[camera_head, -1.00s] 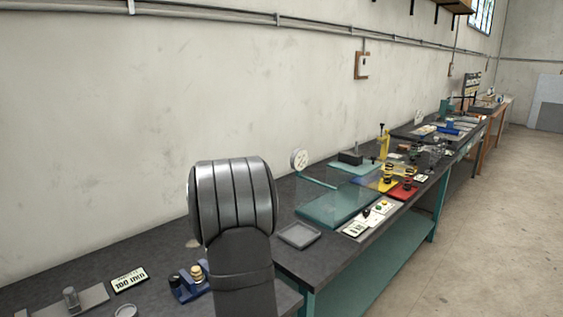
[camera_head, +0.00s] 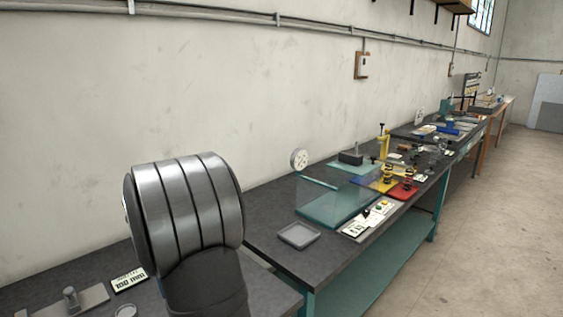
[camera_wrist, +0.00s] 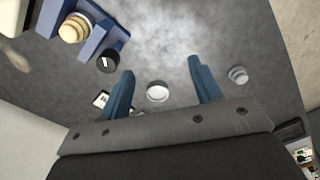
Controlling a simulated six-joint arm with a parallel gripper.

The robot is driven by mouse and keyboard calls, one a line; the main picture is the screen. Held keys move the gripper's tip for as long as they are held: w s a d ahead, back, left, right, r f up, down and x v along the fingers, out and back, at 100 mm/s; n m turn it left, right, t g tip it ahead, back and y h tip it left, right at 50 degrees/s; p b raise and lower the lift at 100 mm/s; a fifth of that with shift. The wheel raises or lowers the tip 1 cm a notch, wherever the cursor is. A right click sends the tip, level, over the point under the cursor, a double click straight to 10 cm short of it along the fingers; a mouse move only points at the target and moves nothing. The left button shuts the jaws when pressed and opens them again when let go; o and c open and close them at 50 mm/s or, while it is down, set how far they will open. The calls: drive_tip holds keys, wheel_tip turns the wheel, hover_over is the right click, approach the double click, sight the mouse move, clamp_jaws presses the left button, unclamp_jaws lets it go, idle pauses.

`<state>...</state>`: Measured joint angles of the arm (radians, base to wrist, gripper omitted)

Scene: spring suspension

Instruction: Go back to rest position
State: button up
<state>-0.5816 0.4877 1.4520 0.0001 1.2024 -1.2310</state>
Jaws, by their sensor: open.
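My gripper (camera_wrist: 162,92) shows in the wrist view with its two blue fingers apart and nothing between them. It is above the dark bench top (camera_wrist: 200,25). A round white-topped piece (camera_wrist: 158,92) shows on the bench beyond the gap between the fingers. In the head view my arm (camera_head: 190,205) stands at the lower middle, and the gripper itself is not visible there.
In the wrist view a blue fixture (camera_wrist: 90,28) with a tan knob lies at the upper left and a stepped grey piece (camera_wrist: 238,75) at the right. The head view shows a "100 mm" label (camera_head: 129,281), a metal block (camera_head: 70,300), a grey tray (camera_head: 298,235), a teal plate (camera_head: 335,208), a dial (camera_head: 299,159) and a control panel (camera_head: 368,220).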

drive_tip(key=s+a+f+m, duration=0.1)
drive_tip(key=s+a, duration=0.2)
drive_tip(key=s, duration=0.4)
drive_tip(key=s+a+f+m, duration=0.1)
drive_tip(key=s+a+m, duration=0.1)
drive_tip(key=s, duration=0.5)
drive_tip(key=s+a+f+m, duration=0.1)
drive_tip(key=s+a+m, duration=0.1)
drive_tip(key=s+a, duration=0.2)
drive_tip(key=shift+s+a+f, duration=0.15)
drive_tip(key=shift+s, duration=0.6)
drive_tip(key=shift+s+a+f, duration=0.1)
drive_tip(key=shift+s+a, duration=0.05)
drive_tip(key=shift+s, duration=0.55)
drive_tip(key=shift+s+a+f, duration=0.25)
drive_tip(key=shift+s+a, duration=0.05)
drive_tip(key=shift+a, duration=0.05)
drive_tip(key=w+d+r+n, duration=0.1)
drive_tip(key=w+d, duration=0.3)
drive_tip(key=w, duration=0.5)
drive_tip(key=w+d+r+n, duration=0.2)
drive_tip(key=w+d+n, duration=0.1)
drive_tip(key=w, duration=0.6)
drive_tip(key=shift+w+d+r, duration=0.2)
drive_tip(key=shift+d+r, duration=0.1)
drive_tip(key=shift+d, duration=0.35)
